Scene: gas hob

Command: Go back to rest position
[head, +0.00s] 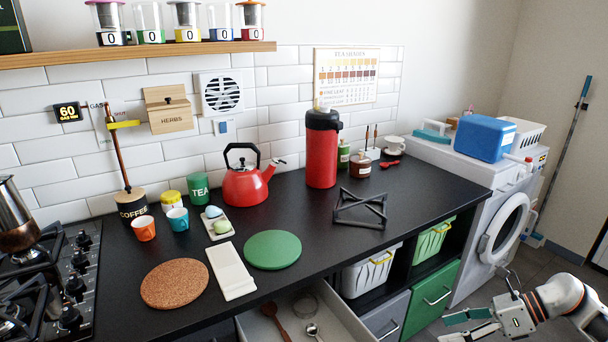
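My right gripper (452,328) is at the bottom right of the head view, in front of the cabinets and below the worktop. Its two fingers point left with a gap between them, and nothing shows in the gap. It is apart from the cabinets as far as I can tell. My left gripper is not in view.
An open drawer (348,326) with spoons juts out below the black worktop (300,205). A red kettle (246,187), red flask (321,150) and black pan support (360,206) stand on top. A gas hob (55,285) is left, a washing machine (503,225) right.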

